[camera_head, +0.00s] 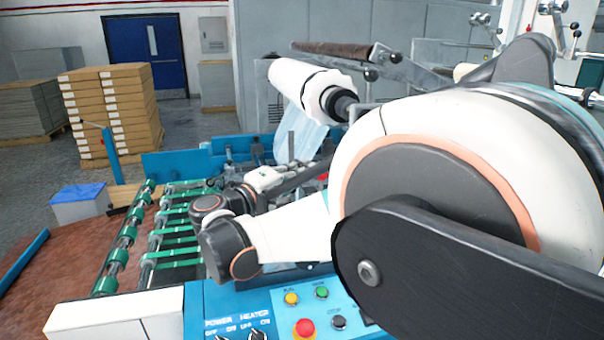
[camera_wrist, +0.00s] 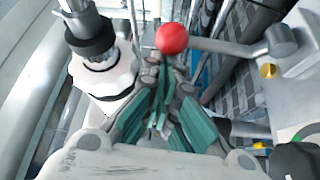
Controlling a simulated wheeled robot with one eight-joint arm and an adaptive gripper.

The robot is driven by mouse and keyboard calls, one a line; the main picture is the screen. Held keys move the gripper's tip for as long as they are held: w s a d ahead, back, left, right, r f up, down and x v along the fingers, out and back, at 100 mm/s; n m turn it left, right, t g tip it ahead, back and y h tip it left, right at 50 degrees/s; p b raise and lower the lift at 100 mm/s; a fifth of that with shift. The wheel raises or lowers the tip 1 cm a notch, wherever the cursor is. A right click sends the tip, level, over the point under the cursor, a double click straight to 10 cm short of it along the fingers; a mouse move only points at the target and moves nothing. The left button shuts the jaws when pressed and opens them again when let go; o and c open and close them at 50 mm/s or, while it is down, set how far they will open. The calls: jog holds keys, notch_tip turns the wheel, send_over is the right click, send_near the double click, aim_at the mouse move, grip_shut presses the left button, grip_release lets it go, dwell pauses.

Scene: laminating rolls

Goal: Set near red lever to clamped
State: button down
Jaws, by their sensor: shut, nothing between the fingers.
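The red lever shows in the wrist view as a round red ball knob (camera_wrist: 172,38) on a grey arm (camera_wrist: 225,46). The arm runs right to a grey pivot (camera_wrist: 280,42) on a pale housing. My gripper (camera_wrist: 164,72) is shut and empty, with its green-padded fingers together. Its tips appear just below the knob in the picture; I cannot tell whether they touch it. In the head view my forearm and wrist reach over the machine, and my gripper is too small and dark there to make out. A small patch of red (camera_head: 322,177) shows beyond my wrist.
A white film roll (camera_head: 300,85) hangs above the machine. A roller with a white collar (camera_wrist: 105,75) stands left of my fingers in the wrist view. A brass-coloured knob (camera_wrist: 267,71) lies below the pivot. The control panel (camera_head: 270,300) with coloured buttons is at the front.

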jog(key=s+d+m+h+b, duration=0.1)
jog(key=s+d+m+h, duration=0.1)
jog(key=s+m, duration=0.4)
jog(key=shift+s+d+f+h, duration=0.35)
jog(key=shift+s+h, duration=0.35)
jog(key=shift+s, duration=0.7)
jog(key=shift+f, duration=0.1)
notch_tip(320, 180, up, 4)
jog(key=w+a+f+p, duration=0.1)
jog(key=a+p, duration=0.1)
jog(key=p, duration=0.1)
jog(key=w+f+v, duration=0.1)
jog(key=v, duration=0.8)
jog(key=shift+a+p, duration=0.25)
jog(key=shift+p, duration=0.15)
